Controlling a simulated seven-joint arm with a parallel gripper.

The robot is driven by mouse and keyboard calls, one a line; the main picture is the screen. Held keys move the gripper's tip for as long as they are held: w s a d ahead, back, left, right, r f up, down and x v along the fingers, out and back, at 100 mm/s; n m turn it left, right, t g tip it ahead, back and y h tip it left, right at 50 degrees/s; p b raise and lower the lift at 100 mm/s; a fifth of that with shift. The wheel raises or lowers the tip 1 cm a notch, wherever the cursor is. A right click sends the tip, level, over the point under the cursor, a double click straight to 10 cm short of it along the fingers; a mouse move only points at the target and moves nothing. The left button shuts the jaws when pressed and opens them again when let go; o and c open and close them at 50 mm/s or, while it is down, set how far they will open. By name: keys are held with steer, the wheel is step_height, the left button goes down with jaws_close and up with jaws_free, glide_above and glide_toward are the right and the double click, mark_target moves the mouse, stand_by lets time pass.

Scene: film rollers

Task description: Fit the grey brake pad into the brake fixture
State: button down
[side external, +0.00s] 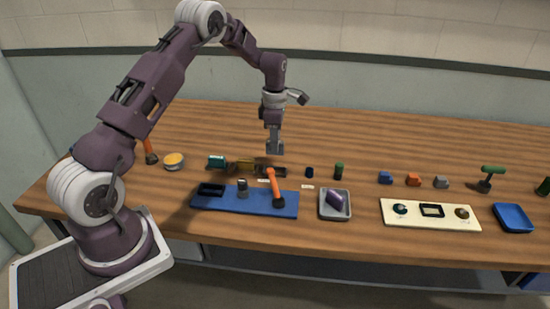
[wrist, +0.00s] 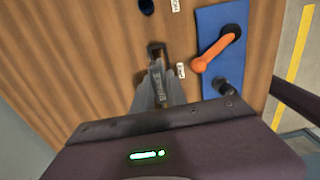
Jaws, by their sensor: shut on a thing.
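My gripper (side external: 275,149) points down above the middle of the table, over a dark block that looks like the brake fixture (side external: 266,170). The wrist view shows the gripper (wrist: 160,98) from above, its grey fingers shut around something. I cannot make out the grey brake pad apart from the grey fingers. The dark block also shows at the fingertips in the wrist view (wrist: 156,49). Lettering, hard to read, shows between the fingers. In the side view the gripper is a little above the block. I cannot tell whether the held thing touches it.
An orange-handled tool (side external: 274,184) lies across the blue mat (side external: 225,203), close to the fixture. A dark blue cylinder (side external: 309,172) and a green one (side external: 339,171) stand to the right. A grey tray (side external: 335,216) holds a purple block. Bare wood lies behind the row.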

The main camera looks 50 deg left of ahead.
steer(key=shift+s+a+r, duration=0.2)
steer(key=shift+s+r, duration=0.1)
steer(key=shift+r, duration=0.3)
steer(key=shift+s+a+r, duration=0.2)
steer(key=shift+s+r, duration=0.1)
steer(key=shift+r, duration=0.25)
steer(key=s+a, duration=0.2)
steer(key=s, duration=1.8)
steer(key=shift+w+a+f, duration=0.1)
steer(key=shift+f, duration=2)
steer(key=shift+w+a+f, duration=0.1)
steer(key=shift+f, duration=2)
steer(key=shift+f, duration=0.15)
